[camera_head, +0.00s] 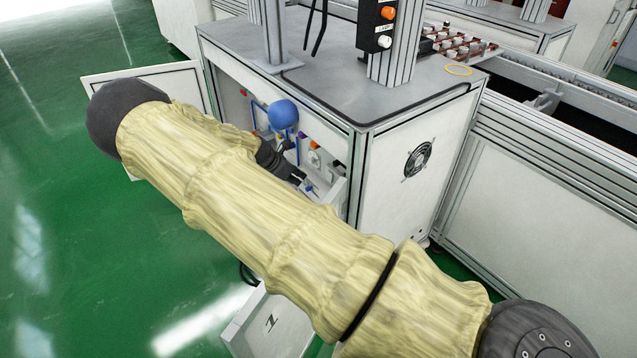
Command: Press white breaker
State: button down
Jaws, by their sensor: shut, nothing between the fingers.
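The open cabinet (345,128) under the workbench holds several small coloured parts on its inner panel. A small whitish round part (313,158) sits there below an orange one (316,145); I cannot tell for sure whether it is the white breaker. My dark gripper (300,178) reaches into the cabinet opening, just left of and below that part. Its fingers look shut and hold nothing. They are small in view, and I cannot tell whether they touch anything. My arm hides the lower and left parts of the panel.
A blue rounded thing (283,113) shows at the cabinet opening above my gripper. The cabinet door (160,76) stands open at left. A control box (378,25) with orange and white buttons is above the bench top (330,70). Green floor at left is clear.

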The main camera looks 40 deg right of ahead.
aim_at(330, 177)
jog(key=d+r+b+x, duration=0.1)
jog(key=d+b+x, duration=0.1)
jog(key=x, duration=1)
jog(key=shift+d, duration=0.35)
jog(key=shift+s+d+r, duration=0.1)
jog(key=shift+d, duration=0.1)
